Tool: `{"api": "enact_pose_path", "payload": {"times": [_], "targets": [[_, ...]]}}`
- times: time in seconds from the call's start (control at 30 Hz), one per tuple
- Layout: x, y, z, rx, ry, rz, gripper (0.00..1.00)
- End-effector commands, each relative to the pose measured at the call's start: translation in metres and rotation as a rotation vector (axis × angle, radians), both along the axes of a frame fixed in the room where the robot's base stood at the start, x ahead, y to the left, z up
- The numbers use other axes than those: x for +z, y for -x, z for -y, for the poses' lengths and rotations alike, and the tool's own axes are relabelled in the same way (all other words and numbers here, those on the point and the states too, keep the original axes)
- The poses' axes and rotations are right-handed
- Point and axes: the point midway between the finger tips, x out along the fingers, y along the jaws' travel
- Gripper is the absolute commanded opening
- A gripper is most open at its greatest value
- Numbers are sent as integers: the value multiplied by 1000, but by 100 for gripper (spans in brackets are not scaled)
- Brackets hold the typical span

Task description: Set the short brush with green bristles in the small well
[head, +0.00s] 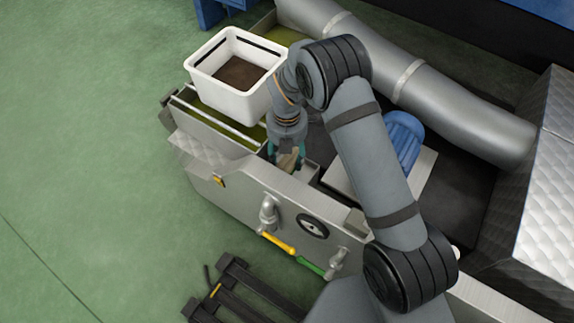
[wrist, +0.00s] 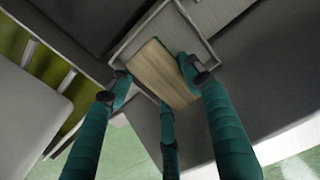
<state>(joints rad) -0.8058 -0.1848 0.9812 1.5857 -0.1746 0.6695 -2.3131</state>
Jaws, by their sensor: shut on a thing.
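The short brush shows as a wooden block (wrist: 163,72) in the wrist view, with a thin strip of green at its far edge; most of its bristles are hidden beneath it. My gripper (wrist: 160,82) is shut on the brush, its teal fingers around the block. The small well (wrist: 203,28) is a grey rectangular recess with raised walls, and the brush overlaps it in this view. I cannot tell whether the brush touches its floor. In the head view my gripper (head: 286,152) points down with the brush (head: 289,160) at the machine's front edge, over the small well (head: 306,175).
A white bin (head: 215,92) with dark brown contents stands left of my gripper, across rails over a greenish trough (head: 213,125). A blue motor (head: 405,135) and a large grey pipe (head: 440,100) lie to the right and behind.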

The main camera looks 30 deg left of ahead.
Motion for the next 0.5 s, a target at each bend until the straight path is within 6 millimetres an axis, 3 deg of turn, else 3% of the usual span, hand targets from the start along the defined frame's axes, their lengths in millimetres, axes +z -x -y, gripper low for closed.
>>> {"api": "enact_pose_path", "payload": {"times": [0.3,0.5], "targets": [[-38,1,0,0,1,0,25],[-40,0,0,-1,0,1,25]]}}
